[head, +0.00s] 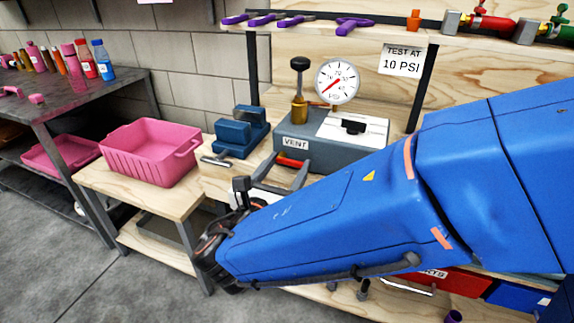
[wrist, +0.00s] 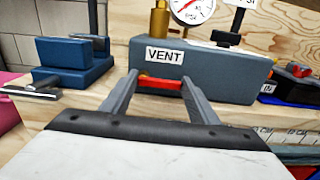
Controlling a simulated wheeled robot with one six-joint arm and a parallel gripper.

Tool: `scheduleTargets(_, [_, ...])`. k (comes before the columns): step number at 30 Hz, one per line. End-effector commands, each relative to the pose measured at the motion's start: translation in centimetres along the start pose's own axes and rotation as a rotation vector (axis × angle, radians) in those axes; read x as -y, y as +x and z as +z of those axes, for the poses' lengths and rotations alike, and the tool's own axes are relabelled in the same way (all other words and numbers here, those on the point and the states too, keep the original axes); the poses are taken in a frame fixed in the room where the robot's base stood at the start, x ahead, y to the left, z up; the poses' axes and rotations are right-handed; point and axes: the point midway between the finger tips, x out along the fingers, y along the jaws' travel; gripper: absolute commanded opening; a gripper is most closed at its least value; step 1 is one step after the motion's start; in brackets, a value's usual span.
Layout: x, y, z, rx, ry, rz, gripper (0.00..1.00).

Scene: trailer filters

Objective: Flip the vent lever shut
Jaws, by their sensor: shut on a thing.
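The red vent lever (head: 291,162) sits low on the front of the grey test box (head: 300,133), just under the white VENT label (head: 295,142). In the wrist view the lever (wrist: 160,83) lies crosswise between the two grey fingers. My gripper (wrist: 160,80) is shut on the lever, one finger at each end of it. The lever's pivot is not clear in either view.
A pressure gauge (head: 337,82) and a brass pump with a black knob (head: 299,64) stand on the box. A blue vise-like block (head: 240,131) and a pink bin (head: 151,151) are to the left. A tool shelf (head: 385,34) runs above.

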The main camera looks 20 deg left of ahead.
Motion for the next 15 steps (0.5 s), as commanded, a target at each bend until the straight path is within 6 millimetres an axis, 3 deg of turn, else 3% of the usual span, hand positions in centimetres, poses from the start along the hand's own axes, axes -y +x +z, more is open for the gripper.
scheduleTargets(5, [-0.01, -0.01, 0.0, 0.0, 0.001, 0.0, 0.32])
scheduleTargets(6, [-0.01, -0.01, 0.01, 0.0, 0.001, 0.0, 0.64])
scheduleTargets(7, [-0.01, -0.01, 0.0, 0.0, 0.0, 0.0, 0.71])
scheduleTargets(15, [0.0, -0.01, 0.0, 0.0, -0.001, 0.0, 0.73])
